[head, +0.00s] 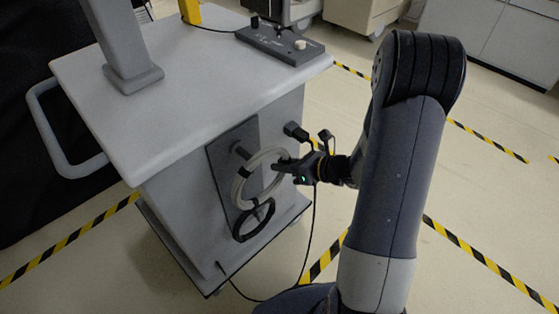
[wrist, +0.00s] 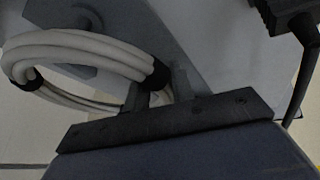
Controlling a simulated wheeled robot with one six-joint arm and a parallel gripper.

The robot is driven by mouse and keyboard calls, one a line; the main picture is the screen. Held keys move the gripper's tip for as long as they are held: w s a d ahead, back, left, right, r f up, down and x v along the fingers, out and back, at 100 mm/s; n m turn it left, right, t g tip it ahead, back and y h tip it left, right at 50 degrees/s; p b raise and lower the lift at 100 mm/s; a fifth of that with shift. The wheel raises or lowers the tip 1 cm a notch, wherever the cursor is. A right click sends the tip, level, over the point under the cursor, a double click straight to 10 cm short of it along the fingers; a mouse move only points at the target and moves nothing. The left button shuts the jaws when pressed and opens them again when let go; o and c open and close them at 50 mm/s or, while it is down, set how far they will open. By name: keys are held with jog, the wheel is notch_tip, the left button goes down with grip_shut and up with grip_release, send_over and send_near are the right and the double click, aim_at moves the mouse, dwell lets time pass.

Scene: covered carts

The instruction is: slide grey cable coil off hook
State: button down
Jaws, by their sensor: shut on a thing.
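My gripper (head: 284,166) is at the coil's right side in the head view. In the wrist view its fingers (wrist: 157,90) are shut on the coil beside a dark tie. Part of the coil is hidden behind the fingers.
A black coil (head: 254,219) hangs below the grey one. A black plug (head: 296,131) with a cable sits on the cart (head: 190,85) close to my gripper, and shows at the wrist view's upper right (wrist: 290,15). The cable runs down to the floor. Striped tape marks the floor.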

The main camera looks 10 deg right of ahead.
jog(key=shift+s+d, duration=0.65)
jog(key=shift+s, duration=0.35)
jog(key=shift+s+d, duration=0.6)
jog(key=shift+s, duration=0.35)
